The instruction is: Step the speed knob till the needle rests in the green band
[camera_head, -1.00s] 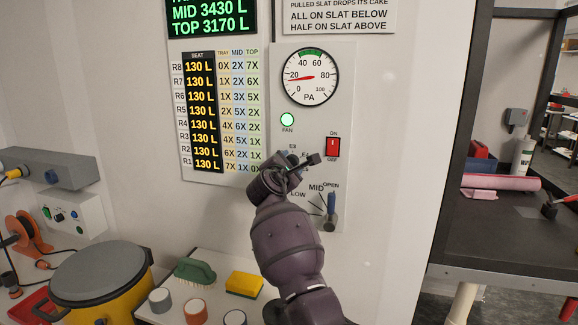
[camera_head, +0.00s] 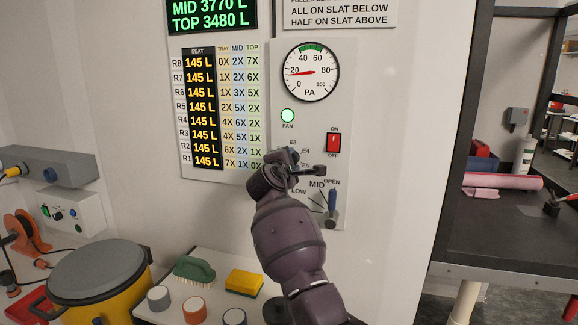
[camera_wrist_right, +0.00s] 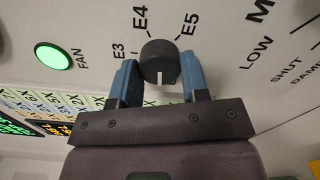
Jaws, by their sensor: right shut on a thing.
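The speed knob (camera_wrist_right: 159,62) is a dark round knob with a white mark, under labels E3, E4 and E5 in the wrist view. Its mark faces my gripper. My right gripper (camera_wrist_right: 159,80) is shut on it, one blue finger on each side. In the head view the gripper (camera_head: 290,168) covers most of the knob area on the panel. The gauge (camera_head: 310,72) above has a green band (camera_head: 311,47) at the top, around 40 to 60. Its red needle (camera_head: 299,74) points left, near 20, outside the band. My left gripper is not in view.
The lit green fan lamp (camera_head: 288,116) and red on/off switch (camera_head: 333,143) sit close to my gripper. A damper lever (camera_head: 332,208) is just below right. A seat display (camera_head: 205,110) reads 145 L throughout. A yellow bucket (camera_head: 125,285), brush (camera_head: 194,269) and sponge (camera_head: 244,282) stand below.

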